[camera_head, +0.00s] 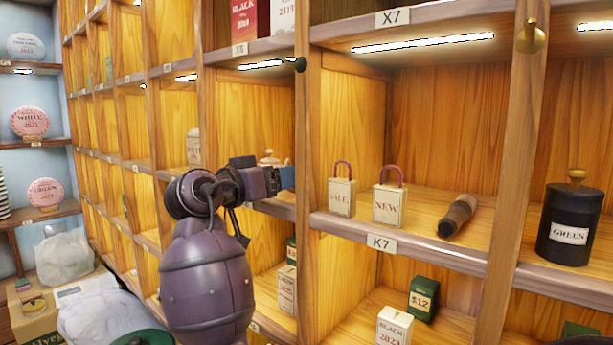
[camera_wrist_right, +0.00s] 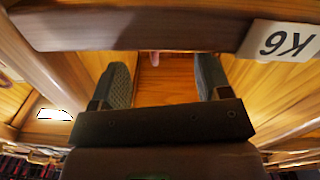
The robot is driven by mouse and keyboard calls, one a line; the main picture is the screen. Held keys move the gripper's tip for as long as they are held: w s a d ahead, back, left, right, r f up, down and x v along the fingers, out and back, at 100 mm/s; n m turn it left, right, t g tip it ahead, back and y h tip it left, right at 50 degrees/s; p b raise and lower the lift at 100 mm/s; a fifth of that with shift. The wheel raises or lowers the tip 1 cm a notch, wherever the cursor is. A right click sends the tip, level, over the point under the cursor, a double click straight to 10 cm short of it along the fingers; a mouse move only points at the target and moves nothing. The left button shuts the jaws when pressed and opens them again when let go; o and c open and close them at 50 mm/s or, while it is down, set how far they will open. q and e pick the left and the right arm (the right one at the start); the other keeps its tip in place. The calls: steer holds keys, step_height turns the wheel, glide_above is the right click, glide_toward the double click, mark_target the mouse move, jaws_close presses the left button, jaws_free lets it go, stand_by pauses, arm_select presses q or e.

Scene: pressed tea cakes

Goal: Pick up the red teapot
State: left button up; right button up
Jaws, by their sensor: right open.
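My right gripper (camera_head: 282,178) reaches from my purple arm toward a wooden shelf compartment. In the right wrist view its two dark fingers (camera_wrist_right: 164,82) are spread apart with nothing between them. A pale, knobbed lid-like top (camera_head: 268,158) shows just behind the gripper in the head view; the rest of it is hidden, so I cannot tell if it is the red teapot. A small pinkish tip (camera_wrist_right: 154,58) shows beyond the fingers in the wrist view, mostly hidden by a shelf board. No clearly red teapot shows. My left gripper is not in view.
A shelf edge (camera_wrist_right: 130,30) with the K6 label (camera_wrist_right: 285,42) crosses close by the fingers. A black GREEN canister (camera_head: 569,215) stands farther right.

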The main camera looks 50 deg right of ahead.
steer(key=shift+d+p, duration=0.35)
steer(key=shift+d, duration=1.5)
steer(key=shift+c, duration=0.4)
jaws_close()
